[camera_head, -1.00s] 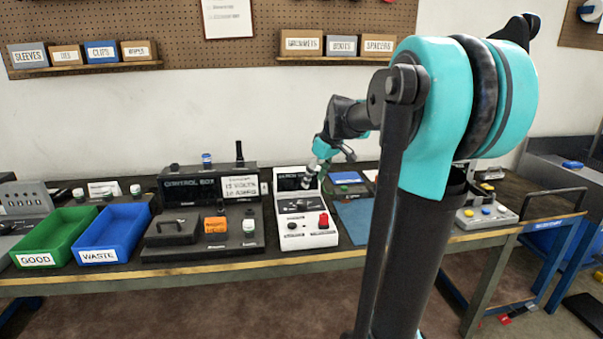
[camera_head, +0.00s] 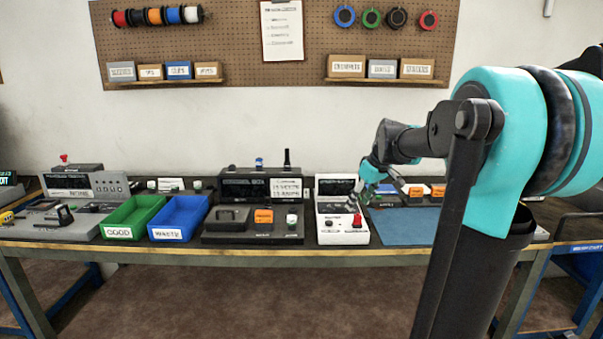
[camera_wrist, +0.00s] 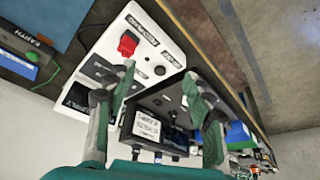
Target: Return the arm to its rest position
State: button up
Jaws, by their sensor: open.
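My arm (camera_head: 500,160) stands at the right of the head view, teal and black, reaching over the bench. My gripper (camera_head: 372,192) hangs above the bench beside the white tester box (camera_head: 342,228) with a red switch. In the wrist view my gripper (camera_wrist: 158,100) shows two grey-green fingers spread apart with nothing between them. Beyond the fingers the same white box (camera_wrist: 165,48) and the black control box (camera_wrist: 165,105) are visible. Whether the fingers touch anything is hard to tell, but they look clear of the box.
A green GOOD bin (camera_head: 133,215) and a blue WASTE bin (camera_head: 180,217) stand left of the black control box (camera_head: 252,215). A blue mat (camera_head: 405,227) lies to the right of the white box. The bench's front edge (camera_head: 270,255) runs across the view, with open floor before it.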

jog(key=s+f+m+h, duration=0.2)
jog(key=s+f+m, duration=0.5)
jog(key=s+f, duration=1.4)
jog(key=s+d, duration=0.1)
jog(key=s, duration=0.4)
jog(key=shift+f+t+h, duration=0.3)
jog(key=shift+f, duration=0.1)
jog(key=shift+w+a, duration=0.1)
jog(key=shift+c, duration=0.3)
